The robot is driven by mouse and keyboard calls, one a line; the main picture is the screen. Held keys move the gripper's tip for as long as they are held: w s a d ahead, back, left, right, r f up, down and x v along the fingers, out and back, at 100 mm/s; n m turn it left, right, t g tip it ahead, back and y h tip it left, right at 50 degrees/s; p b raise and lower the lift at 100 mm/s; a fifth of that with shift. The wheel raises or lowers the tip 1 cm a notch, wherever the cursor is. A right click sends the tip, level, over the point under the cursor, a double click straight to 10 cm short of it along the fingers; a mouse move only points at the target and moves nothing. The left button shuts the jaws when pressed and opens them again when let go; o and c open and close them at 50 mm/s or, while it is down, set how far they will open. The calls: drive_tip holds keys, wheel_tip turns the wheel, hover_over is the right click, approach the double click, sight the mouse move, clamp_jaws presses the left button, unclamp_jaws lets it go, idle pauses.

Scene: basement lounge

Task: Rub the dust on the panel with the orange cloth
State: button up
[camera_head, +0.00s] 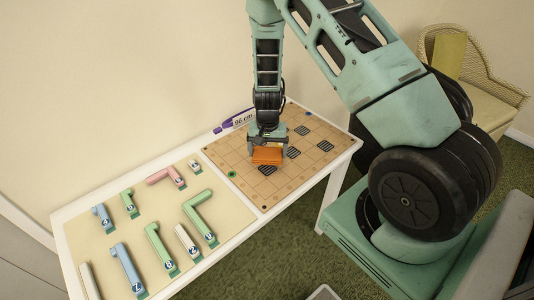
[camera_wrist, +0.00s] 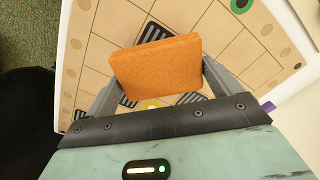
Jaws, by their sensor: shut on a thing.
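My gripper (camera_head: 267,150) is shut on the orange cloth (camera_head: 267,156), a block-like pad, over the tan grid panel (camera_head: 225,150). The wrist view shows the cloth (camera_wrist: 155,66) between my two fingers (camera_wrist: 158,82). Dark striped patches mark the panel, at its upper middle (camera_head: 303,130), right (camera_head: 325,146), lower right (camera_head: 293,152) and below the cloth (camera_head: 267,170). In the wrist view, one striped patch (camera_wrist: 152,33) shows just beyond the cloth and another lies partly hidden behind it. Whether the cloth touches the panel I cannot tell.
Several coloured bar-shaped pieces (camera_head: 197,215) lie on the left half of the white-edged table (camera_head: 262,222). A purple item with a "96 cm" label (camera_head: 243,120) lies at the panel's back edge. A wicker chair (camera_head: 478,80) stands at the right. The wall closes off the back.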

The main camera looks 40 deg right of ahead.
sight(268, 152)
drive_tip(key=shift+r+p, duration=1.35)
drive_tip(key=shift+r, duration=0.85)
